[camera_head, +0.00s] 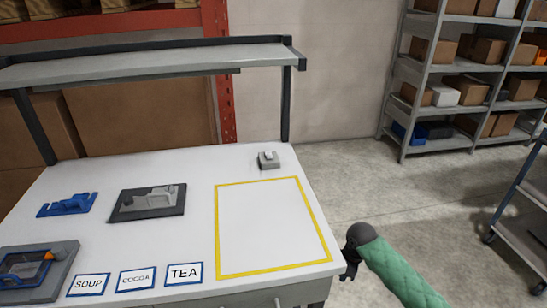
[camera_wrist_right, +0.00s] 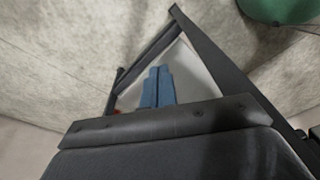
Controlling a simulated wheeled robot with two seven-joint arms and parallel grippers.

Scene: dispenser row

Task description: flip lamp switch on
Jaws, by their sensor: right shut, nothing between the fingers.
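The lamp switch appears to be the small grey box with a white top piece (camera_head: 268,160) near the back right of the white table (camera_head: 190,160). Whether it is on or off is too small to tell. My right gripper (camera_head: 346,274) is beside the table's right edge, at the front right, well apart from the switch. In the right wrist view its blue fingers (camera_wrist_right: 158,72) are together, with nothing between them. My left gripper is not in view. No lamp can be made out.
A yellow-outlined area (camera_head: 219,230) on the table is empty. A blue holder (camera_head: 67,205), a dark tray (camera_head: 118,215) and a grey fixture (camera_head: 65,263) stand at the left, with SOUP, COCOA and TEA cards (camera_head: 184,273) in front. A raised shelf (camera_head: 150,62) spans the back.

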